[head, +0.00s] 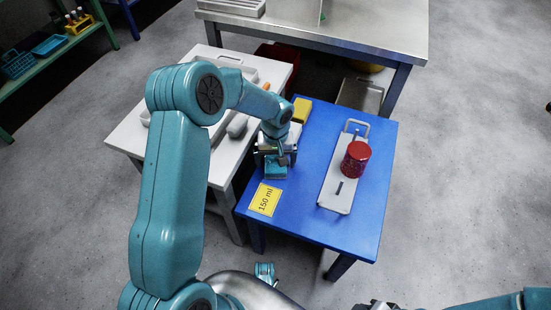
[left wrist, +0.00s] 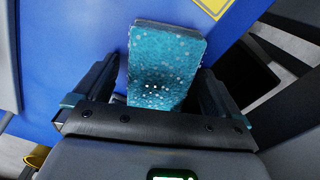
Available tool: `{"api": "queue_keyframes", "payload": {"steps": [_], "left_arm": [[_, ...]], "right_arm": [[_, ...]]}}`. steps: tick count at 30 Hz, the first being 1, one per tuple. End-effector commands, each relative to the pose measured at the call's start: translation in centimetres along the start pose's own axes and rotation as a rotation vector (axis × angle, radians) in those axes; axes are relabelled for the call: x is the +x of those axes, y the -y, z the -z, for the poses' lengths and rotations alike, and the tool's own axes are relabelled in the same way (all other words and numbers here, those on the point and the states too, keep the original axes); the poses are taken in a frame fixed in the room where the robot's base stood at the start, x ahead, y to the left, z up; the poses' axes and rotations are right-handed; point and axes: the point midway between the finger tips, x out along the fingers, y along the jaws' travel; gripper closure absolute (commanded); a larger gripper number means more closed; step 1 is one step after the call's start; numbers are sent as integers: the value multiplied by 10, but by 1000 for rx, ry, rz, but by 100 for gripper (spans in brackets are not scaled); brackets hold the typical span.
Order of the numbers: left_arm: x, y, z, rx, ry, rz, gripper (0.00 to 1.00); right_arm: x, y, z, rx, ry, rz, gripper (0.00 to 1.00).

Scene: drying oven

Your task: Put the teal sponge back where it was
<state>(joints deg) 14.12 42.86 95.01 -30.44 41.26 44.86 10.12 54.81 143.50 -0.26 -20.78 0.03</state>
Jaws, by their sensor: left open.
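The teal sponge (head: 275,173) is on the blue table (head: 300,225), near its left edge, directly below my left gripper (head: 275,158). In the left wrist view the speckled sponge (left wrist: 165,62) lies between the two fingers of the left gripper (left wrist: 157,82). The fingers are spread, with a gap showing on the right side; contact on the left is unclear. A dark grey part, likely my right gripper (head: 376,305), shows at the bottom edge of the head view, mostly cut off.
A white table (head: 130,135) adjoins on the left.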

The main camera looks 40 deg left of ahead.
Motion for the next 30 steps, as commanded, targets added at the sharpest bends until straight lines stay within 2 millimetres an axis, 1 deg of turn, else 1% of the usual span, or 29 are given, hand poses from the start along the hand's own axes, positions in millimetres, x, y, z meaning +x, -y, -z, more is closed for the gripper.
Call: {"api": "queue_keyframes", "payload": {"steps": [1, 2, 9, 12, 15, 20, 30], "left_arm": [[-11, 0, 1, 0, -4, -2, 2], [-17, 0, 1, 0, -4, -2, 2], [-74, -1, 1, 0, -5, -3, 2], [-94, 0, 1, -1, -5, -2, 2], [-108, 0, 1, -1, -4, -2, 2], [-118, 0, 0, 0, -2, -1, 2], [-118, 0, 0, 0, -1, -1, 2]], "right_arm": [[-4, 2, 0, -1, 0, 0, 57], [-6, 2, 0, -1, 0, 0, 57], [-22, 8, -1, -2, 1, 0, 57], [-27, 10, -1, -1, 1, 0, 57], [-30, 11, -1, -1, 1, 0, 57], [-32, 12, -1, -1, 1, 0, 57], [-32, 12, -1, -1, 1, 0, 57]]}}
